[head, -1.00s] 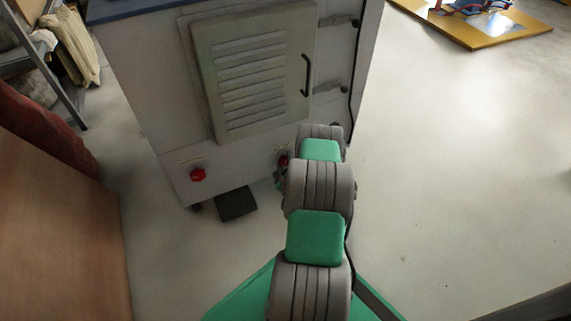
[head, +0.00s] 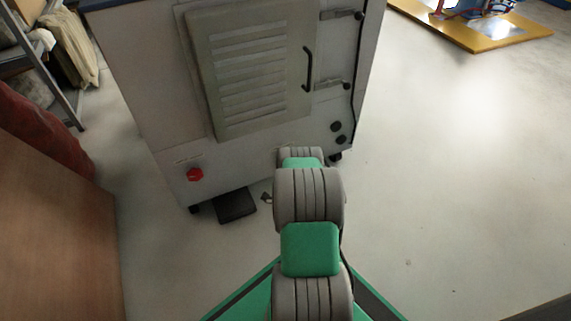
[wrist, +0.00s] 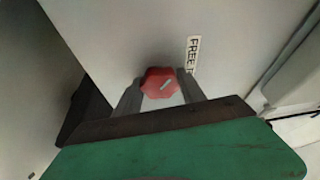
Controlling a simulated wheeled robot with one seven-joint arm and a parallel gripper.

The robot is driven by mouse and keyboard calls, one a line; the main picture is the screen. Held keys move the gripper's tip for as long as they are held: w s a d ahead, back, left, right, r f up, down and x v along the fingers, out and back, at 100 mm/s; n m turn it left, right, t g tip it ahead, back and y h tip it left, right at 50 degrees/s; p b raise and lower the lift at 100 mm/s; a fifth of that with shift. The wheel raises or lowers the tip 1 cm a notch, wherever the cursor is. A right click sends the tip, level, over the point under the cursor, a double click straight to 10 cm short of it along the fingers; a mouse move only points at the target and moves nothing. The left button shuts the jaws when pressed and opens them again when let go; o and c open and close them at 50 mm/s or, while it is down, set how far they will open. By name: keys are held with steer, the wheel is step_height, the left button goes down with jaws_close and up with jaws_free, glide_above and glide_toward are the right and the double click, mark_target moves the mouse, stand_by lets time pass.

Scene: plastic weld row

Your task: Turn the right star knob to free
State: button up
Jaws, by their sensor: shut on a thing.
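The right star knob (wrist: 160,83) is red and lobed, and sits between my two fingers in the wrist view. A short pale mark on its face slants toward the upper right. A white label reading FREE (wrist: 193,53) is on the panel above and to the right of it. My gripper (wrist: 160,88) is shut on the knob, one finger on each side. In the head view my arm hides the right knob and most of my gripper. Another red star knob (head: 195,174) shows uncovered at the lower left of the cabinet (head: 160,130).
A louvred door (head: 255,75) with a black handle is on the cabinet front. A black pedal-like block (head: 237,205) lies on the floor below. A wooden panel (head: 60,235) stands at the left. The floor at the right is open.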

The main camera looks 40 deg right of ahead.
mark_target(285, 146)
steer(key=shift+n+t, duration=0.3)
steer(key=shift+n, duration=0.4)
steer(key=o, duration=1.4)
steer(key=shift+c, duration=0.2)
step_height(285, 146, up, 4)
steer(key=p, duration=0.3)
steer(key=shift+r, duration=0.2)
steer(key=s+a+r+p, duration=0.7)
steer(key=s+a+r, duration=0.1)
steer(key=s, duration=0.3)
steer(key=shift+s+r, duration=0.3)
